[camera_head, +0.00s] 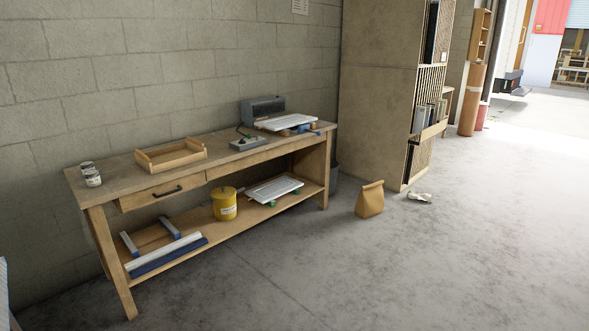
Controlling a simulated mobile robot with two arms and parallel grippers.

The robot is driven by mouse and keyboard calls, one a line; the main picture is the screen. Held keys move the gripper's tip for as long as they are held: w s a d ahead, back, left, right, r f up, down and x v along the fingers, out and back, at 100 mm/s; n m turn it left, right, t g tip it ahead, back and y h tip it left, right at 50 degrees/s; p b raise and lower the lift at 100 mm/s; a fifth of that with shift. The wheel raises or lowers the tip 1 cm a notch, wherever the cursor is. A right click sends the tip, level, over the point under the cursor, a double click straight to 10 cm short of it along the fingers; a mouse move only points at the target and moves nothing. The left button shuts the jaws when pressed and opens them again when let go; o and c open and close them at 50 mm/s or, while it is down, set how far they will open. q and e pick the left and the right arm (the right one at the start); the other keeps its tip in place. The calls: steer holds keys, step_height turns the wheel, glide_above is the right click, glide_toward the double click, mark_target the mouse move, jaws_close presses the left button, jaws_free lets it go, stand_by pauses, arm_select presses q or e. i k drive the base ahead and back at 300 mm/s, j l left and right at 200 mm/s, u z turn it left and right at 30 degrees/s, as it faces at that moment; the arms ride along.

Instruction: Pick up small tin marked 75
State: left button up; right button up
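Two small tins stand close together at the left end of the wooden workbench (125,172). The nearer tin (92,178) and the one behind it (86,166) are grey-white and upright. Any marking on them is too small to read, so I cannot tell which one bears 75. Neither of my grippers is in view.
On the bench are a wooden tray (171,160), a grey box with a cable (248,143), a radio-like unit (262,109) and a white panel (286,122). The lower shelf holds a yellow tin (224,205). A paper bag (370,200) stands on the floor. The floor in front is clear.

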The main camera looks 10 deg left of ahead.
mark_target(93, 179)
steer(key=i+u, duration=0.4)
steer(key=i+l+u, duration=0.2)
steer(key=i+u, duration=0.15)
steer(key=i, duration=0.15)
steer(key=i+j+u, duration=0.15)
steer(key=i+u, duration=0.45)
steer(key=u, duration=0.15)
steer(key=i+u, duration=0.4)
steer(key=i+l+u, duration=0.1)
steer(key=u, duration=0.25)
steer(key=l+u, duration=0.2)
steer(key=u, duration=0.15)
